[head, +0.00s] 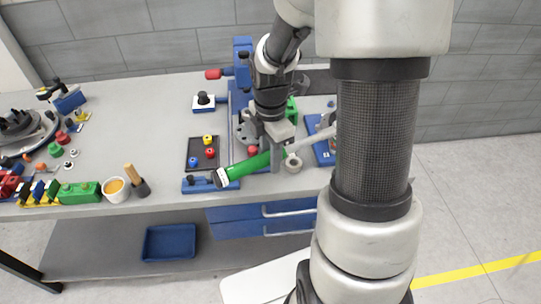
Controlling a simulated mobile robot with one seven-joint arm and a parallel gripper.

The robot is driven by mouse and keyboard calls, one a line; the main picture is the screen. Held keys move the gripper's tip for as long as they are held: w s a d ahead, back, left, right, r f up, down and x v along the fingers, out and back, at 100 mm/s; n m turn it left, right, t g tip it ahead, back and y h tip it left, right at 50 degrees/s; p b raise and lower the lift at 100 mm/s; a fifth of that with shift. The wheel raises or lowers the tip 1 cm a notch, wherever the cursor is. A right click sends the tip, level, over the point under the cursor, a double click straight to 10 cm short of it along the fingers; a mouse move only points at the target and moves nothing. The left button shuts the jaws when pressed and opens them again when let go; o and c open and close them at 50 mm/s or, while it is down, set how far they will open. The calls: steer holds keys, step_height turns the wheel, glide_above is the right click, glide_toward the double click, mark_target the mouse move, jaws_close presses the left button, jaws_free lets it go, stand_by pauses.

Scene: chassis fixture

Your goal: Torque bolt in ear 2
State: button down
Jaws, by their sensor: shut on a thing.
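My gripper (273,158) is over the front of the bench, pointing down. It is shut on a green-handled tool (240,169), which looks like a torque wrench. The handle slants down to the left, with a white label at its end near the bench's front edge. A grey metal bar (320,137) shows to the right; I cannot tell if it belongs to the tool. A blue fixture (236,100) with a grey round part (246,133) stands behind and left of my gripper. The numbered ears and the bolt cannot be made out, hidden by my arm or too small.
A dark tray (201,165) with small red, yellow and blue knobs lies left of my gripper. A blue-and-white block (204,103) with a black knob is behind it. A white cup (115,189) and a brush (138,182) stand farther left.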

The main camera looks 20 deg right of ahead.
steer(key=shift+f, duration=0.5)
steer(key=shift+w, duration=0.15)
steer(key=shift+w+a+m, duration=0.15)
steer(key=shift+w+m, duration=0.25)
steer(key=shift+w, duration=0.3)
steer(key=shift+w+f, duration=0.1)
stand_by(0.5)
steer(key=shift+w, duration=0.3)
steer(key=shift+r+p, duration=0.7)
steer(key=shift+r, duration=0.45)
